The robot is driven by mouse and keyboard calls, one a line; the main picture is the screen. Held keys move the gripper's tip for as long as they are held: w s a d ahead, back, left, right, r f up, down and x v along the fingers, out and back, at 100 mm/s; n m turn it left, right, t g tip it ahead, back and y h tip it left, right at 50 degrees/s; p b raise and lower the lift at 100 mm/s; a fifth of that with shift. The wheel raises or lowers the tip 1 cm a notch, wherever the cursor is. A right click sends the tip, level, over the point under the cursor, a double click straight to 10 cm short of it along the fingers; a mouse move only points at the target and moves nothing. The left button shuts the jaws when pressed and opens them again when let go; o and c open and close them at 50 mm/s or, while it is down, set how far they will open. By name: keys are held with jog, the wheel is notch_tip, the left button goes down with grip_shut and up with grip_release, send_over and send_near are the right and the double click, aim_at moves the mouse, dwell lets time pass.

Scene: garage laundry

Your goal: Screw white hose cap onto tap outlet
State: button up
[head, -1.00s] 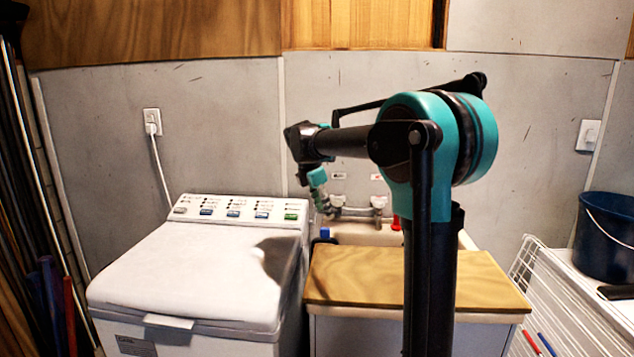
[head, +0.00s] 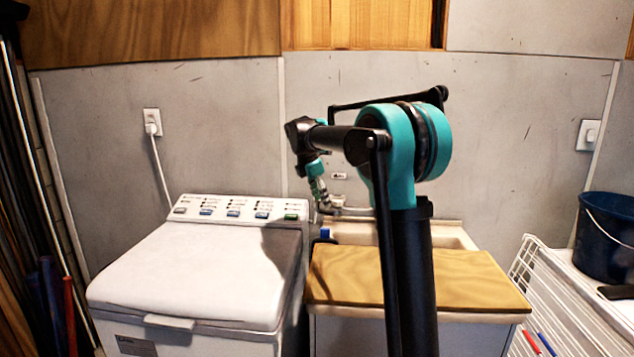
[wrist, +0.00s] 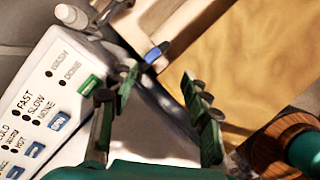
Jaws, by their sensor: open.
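My gripper (head: 320,193) is above the gap between the washing machine and the sink, close in front of the tap (head: 338,203) on the back wall. In the wrist view my gripper (wrist: 159,76) is open, its green-padded fingers wide apart with nothing held between them. Beyond the fingers are the washer's edge and a small blue object (wrist: 156,52) by the sink corner. Pale fittings show at the top left of the wrist view, too cropped to identify. I cannot make out the white hose cap or the tap outlet clearly.
The white washing machine (head: 190,275) stands left of the sink (head: 352,234). A wooden board (head: 470,283) covers the sink's front. A blue bucket (head: 606,238) and a white wire rack (head: 560,300) are at the right. A cable hangs from the wall socket (head: 152,122).

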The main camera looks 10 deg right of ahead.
jog(key=shift+w+d+r, duration=0.1)
jog(key=shift+w+r, duration=0.05)
jog(key=shift+w, duration=2.4)
jog(key=shift+w+r, duration=0.2)
jog(key=shift+w, duration=2.4)
jog(key=shift+w+d+r, duration=0.1)
jog(key=shift+w+r, duration=0.05)
jog(key=shift+w, duration=2.4)
jog(key=o, duration=0.3)
jog(key=n, duration=0.2)
jog(key=n+t+y, duration=0.1)
jog(key=n, duration=0.2)
jog(key=shift+n+y, duration=0.3)
jog(key=n+y, duration=0.1)
jog(key=n, duration=0.2)
jog(key=shift+n+t, duration=0.3)
jog(key=shift+f, duration=0.2)
jog(key=shift+f, duration=2.1)
